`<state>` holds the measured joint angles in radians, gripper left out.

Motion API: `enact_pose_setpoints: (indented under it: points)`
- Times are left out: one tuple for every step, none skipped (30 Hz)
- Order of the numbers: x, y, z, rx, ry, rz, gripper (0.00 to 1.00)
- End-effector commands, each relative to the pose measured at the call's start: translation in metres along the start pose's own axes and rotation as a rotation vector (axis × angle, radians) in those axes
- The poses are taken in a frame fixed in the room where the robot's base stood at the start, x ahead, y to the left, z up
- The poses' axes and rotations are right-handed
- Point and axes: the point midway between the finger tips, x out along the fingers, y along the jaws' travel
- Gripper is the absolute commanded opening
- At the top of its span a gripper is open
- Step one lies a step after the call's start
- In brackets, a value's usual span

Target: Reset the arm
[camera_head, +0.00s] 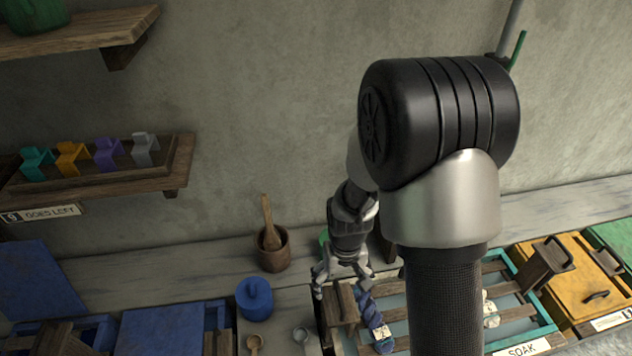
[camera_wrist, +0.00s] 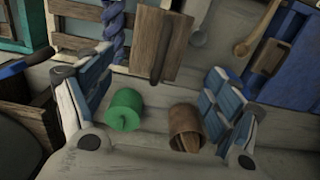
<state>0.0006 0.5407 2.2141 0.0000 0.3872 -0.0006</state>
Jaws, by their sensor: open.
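My gripper (camera_head: 343,281) hangs at the middle of the head view, above the bench beside the teal-edged soak tray (camera_head: 529,296). In the wrist view its two blue-padded fingers (camera_wrist: 158,112) are spread wide, with nothing held between them. Beyond the fingers, a green lidded pot (camera_wrist: 124,111) and a wooden mortar (camera_wrist: 186,124) show on the bench. My arm hides part of the tray and the bench behind it in the head view.
A mortar with a pestle (camera_head: 272,246) stands against the wall, and a blue pot (camera_head: 254,299) stands in front of it. A yellow box (camera_head: 568,278) is at right. A shelf (camera_head: 104,186) holds several coloured clips at left.

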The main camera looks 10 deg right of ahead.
Motion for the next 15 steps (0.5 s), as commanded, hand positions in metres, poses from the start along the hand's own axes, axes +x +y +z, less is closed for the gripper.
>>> enact_pose_setpoints:
  points:
    - [0.000,0.000,0.000,0.000,0.000,0.000,0.83]
    - [0.000,0.000,0.000,0.000,0.000,0.000,0.83]
    - [-0.001,0.000,0.000,0.000,0.002,0.000,0.83]
    - [-0.002,0.000,0.000,0.000,0.004,0.000,0.83]
    - [-0.005,0.000,-0.001,0.000,0.009,0.000,0.83]
    - [-0.010,0.000,-0.001,0.000,0.018,0.000,0.83]
    - [-0.015,0.000,-0.002,0.000,0.026,0.000,0.83]
    - [-0.022,0.000,-0.001,0.000,0.036,0.000,0.83]
    - [-0.032,0.000,-0.001,0.000,0.052,0.000,0.83]
    - [-0.040,0.000,0.001,0.000,0.064,0.000,0.83]
    - [-0.050,0.000,0.002,0.000,0.079,0.000,0.83]
    - [-0.063,0.000,0.006,0.000,0.097,0.000,0.83]
    - [-0.072,0.000,0.010,0.000,0.112,0.000,0.83]
    - [-0.081,0.000,0.013,0.000,0.127,0.000,0.83]
    - [-0.092,0.000,0.020,0.001,0.144,0.000,0.83]
